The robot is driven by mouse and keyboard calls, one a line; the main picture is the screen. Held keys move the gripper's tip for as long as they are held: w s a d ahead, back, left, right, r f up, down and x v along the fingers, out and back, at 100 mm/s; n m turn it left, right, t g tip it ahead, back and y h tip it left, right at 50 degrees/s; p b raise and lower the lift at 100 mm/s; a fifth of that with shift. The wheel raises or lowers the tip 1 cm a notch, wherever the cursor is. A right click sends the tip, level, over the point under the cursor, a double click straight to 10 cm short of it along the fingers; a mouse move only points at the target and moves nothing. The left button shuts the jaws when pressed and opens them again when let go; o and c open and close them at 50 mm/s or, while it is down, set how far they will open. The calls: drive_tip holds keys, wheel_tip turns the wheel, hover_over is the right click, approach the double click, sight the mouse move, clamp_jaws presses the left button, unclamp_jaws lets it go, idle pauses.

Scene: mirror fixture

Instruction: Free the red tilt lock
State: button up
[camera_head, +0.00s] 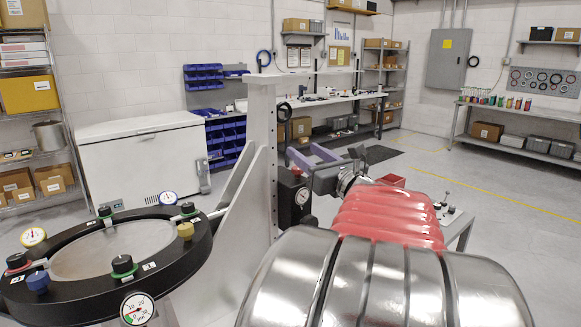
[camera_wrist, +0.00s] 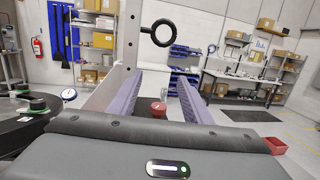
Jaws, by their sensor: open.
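A small red knob (camera_head: 297,171), which appears to be the red tilt lock, sits on a black box (camera_head: 294,199) with a gauge, beside the pale upright. In the wrist view a red knob (camera_wrist: 158,109) shows between my fingers, farther out; whether it touches them cannot be told. My gripper (camera_head: 304,154) has two purple fingers, spread wide with nothing held; it also shows in the wrist view (camera_wrist: 160,82). The black fixture ring (camera_head: 199,246) holds a pale round disc (camera_head: 115,250) and carries several knobs and gauges. The lock's lower part is hidden in the wrist view.
The pale upright (camera_head: 262,130) rises beside my gripper, with a black ring handle (camera_wrist: 162,32) projecting from it. A small red bin (camera_head: 391,181) lies right of my wrist. A white chest (camera_head: 142,160) and workbench (camera_head: 330,100) stand behind.

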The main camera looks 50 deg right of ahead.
sight(298, 173)
drive_tip(key=s+a+f+m+g+h, duration=0.2)
drive_tip(key=s+f+g, duration=0.1)
drive_tip(key=f, duration=0.4)
drive_tip(key=shift+s+a+h, duration=0.25)
drive_tip(key=shift+a+h, duration=0.05)
drive_tip(key=shift+r, duration=0.1)
drive_tip(key=x, duration=1.4)
drive_tip(key=shift+a, duration=0.1)
drive_tip(key=shift+c, duration=0.3)
drive_tip(key=c, duration=1)
